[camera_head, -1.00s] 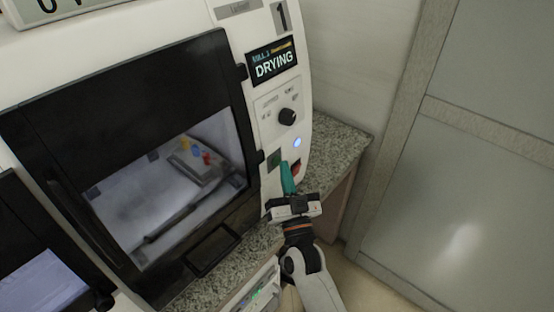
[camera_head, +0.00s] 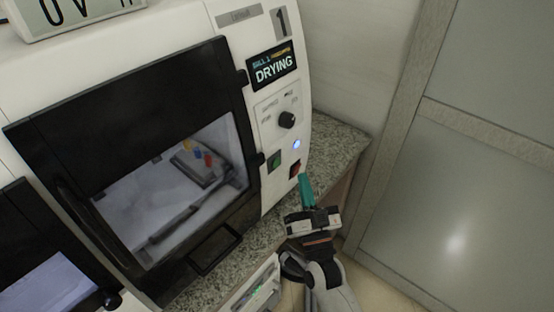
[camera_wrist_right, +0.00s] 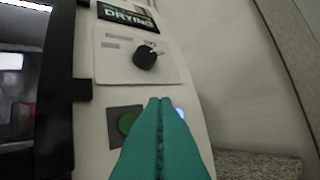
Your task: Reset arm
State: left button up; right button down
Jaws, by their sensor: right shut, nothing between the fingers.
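My right gripper (camera_head: 306,184) is shut and empty, its teal fingers pressed together. In the head view it is in front of the machine's control panel, below the red switch (camera_head: 295,169). In the right wrist view the closed fingers (camera_wrist_right: 160,108) point toward the panel and partly cover the green button (camera_wrist_right: 127,123). The white machine (camera_head: 222,20) has a display reading DRYING (camera_head: 273,66), a black knob (camera_head: 287,120), a lit blue light (camera_head: 297,143) and a green button (camera_head: 275,161). Whether the fingertips touch anything cannot be told from the wrist view. My left gripper is not in view.
The machine's dark-framed door (camera_head: 120,110) is shut, with small coloured items behind its window. A speckled counter (camera_head: 338,150) runs along its right side. A grey panelled door (camera_head: 480,190) stands at the right. A second dark-fronted unit (camera_head: 22,225) is at the lower left.

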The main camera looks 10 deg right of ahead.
jog(key=shift+s, duration=0.1)
dwell(0.6)
jog(key=s+f+n+g+y, duration=0.1)
jog(key=s+f+g, duration=0.25)
jog(key=f, duration=0.85)
jog(key=s+f+n+g, duration=0.1)
jog(key=s+f+g, duration=0.25)
jog(key=f, duration=0.85)
jog(key=s+f+n+g+y, duration=0.1)
jog(key=s+f+g, duration=0.25)
jog(key=f, duration=0.95)
jog(key=s+d+f+g, duration=0.2)
jog(key=s+f+g, duration=0.2)
jog(key=s, duration=0.6)
jog(key=s+d+f+n+g+h, duration=0.1)
jog(key=s+d+f+g, duration=0.2)
jog(key=s+f, duration=0.5)
jog(key=s+d+f+g+h, duration=0.1)
jog(key=s+d+f+g, duration=0.2)
jog(key=s+f, duration=0.4)
jog(key=s+g, duration=0.1)
jog(key=s, duration=0.4)
jog(key=shift+s+d+g, duration=0.2)
jog(key=shift+s+g, duration=0.15)
jog(key=shift+w, duration=0.1)
